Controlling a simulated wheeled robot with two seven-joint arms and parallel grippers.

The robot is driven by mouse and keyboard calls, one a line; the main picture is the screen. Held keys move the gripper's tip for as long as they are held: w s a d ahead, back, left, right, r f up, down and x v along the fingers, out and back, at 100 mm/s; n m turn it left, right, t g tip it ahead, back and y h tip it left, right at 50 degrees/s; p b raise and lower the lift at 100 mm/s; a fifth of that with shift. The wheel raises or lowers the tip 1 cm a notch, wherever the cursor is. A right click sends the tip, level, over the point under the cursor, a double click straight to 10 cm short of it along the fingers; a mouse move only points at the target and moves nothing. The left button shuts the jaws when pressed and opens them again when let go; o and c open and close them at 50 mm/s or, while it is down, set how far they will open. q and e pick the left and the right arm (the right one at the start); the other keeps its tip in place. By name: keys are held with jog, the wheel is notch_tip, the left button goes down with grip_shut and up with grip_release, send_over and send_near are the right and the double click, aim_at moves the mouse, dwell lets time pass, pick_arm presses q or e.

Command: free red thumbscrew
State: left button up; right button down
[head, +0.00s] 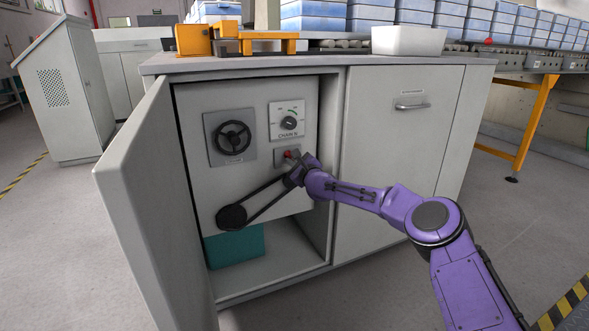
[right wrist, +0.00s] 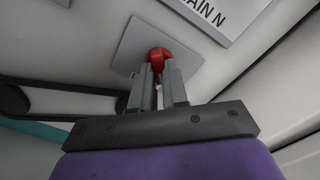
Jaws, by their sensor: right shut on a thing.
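The red thumbscrew (head: 288,154) sits on a small grey plate (head: 279,158) on the panel inside the open cabinet, below the CHAIN N dial. My right gripper (head: 294,160) reaches in from the right and is at the thumbscrew. In the right wrist view the two fingers (right wrist: 158,78) are shut on the red thumbscrew (right wrist: 159,55), whose rounded head shows above and between the fingertips. The plate (right wrist: 140,45) shows behind it. My left gripper is not in view.
A black handwheel (head: 233,138) and the CHAIN N dial (head: 287,122) are on the panel. A belt and dark pulley (head: 231,217) lie lower left. The open door (head: 150,200) stands at left; a teal box (head: 235,246) is below.

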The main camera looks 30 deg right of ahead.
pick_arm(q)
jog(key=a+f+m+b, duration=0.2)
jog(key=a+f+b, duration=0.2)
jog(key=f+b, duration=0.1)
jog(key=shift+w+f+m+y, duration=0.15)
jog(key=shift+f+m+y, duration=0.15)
pick_arm(e)
jog(key=shift+a+f+m, duration=0.1)
jog(key=shift+f+m, duration=0.05)
jog(key=shift+m, duration=3.35)
jog(key=c, duration=1.1)
grip_release()
jog(key=shift+c, duration=0.2)
